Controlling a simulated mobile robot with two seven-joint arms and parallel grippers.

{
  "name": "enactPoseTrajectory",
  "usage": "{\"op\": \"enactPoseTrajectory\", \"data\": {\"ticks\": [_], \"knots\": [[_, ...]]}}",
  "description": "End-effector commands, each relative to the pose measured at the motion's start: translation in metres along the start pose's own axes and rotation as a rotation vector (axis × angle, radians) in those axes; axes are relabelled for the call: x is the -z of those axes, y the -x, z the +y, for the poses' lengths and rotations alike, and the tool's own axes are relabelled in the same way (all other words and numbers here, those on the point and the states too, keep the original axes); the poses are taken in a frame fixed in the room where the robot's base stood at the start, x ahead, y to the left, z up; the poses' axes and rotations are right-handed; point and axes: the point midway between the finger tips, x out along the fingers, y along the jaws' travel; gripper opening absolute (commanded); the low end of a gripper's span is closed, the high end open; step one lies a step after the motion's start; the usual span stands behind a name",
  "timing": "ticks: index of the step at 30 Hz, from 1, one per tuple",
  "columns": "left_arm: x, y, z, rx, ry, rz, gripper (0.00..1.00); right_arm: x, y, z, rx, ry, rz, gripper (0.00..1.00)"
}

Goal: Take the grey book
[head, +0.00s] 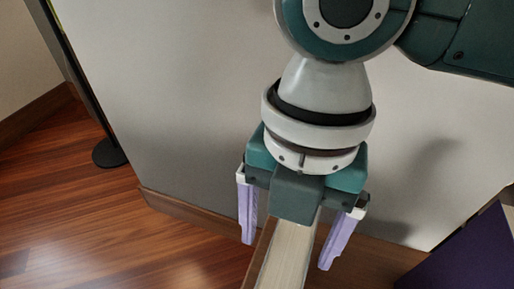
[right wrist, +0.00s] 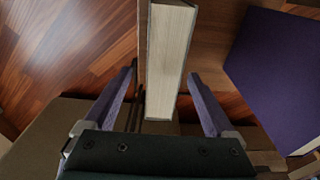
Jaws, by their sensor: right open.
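A book (head: 287,252) with pale page edges and thin grey-looking covers stands at the bottom of the head view, below my right gripper (head: 287,256). The gripper is open, with one lilac finger on each side of the book. In the right wrist view the book (right wrist: 168,62) runs up between the two fingers of the open gripper (right wrist: 162,75). A gap shows on each side, wider on the left. My left gripper is not in view.
A dark purple block-like object (head: 470,255) is to the right, also in the right wrist view (right wrist: 285,75). A pale wall panel (head: 180,120) rises behind. A black round stand base (head: 108,153) sits on the wooden floor.

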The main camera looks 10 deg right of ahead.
Motion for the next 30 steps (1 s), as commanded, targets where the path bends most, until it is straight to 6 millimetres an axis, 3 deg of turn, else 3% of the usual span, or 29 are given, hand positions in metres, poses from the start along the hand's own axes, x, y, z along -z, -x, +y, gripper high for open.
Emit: {"op": "enactPoseTrajectory", "data": {"ticks": [12,20,30], "knots": [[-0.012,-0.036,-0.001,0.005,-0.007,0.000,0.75,0.001,-0.056,-0.005,0.000,0.000,-0.001,0.90],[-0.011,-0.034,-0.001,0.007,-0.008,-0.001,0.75,0.002,-0.056,-0.005,-0.001,0.000,-0.002,0.89],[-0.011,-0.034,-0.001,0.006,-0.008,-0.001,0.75,0.001,-0.056,-0.005,-0.001,0.000,-0.002,0.51]]}}
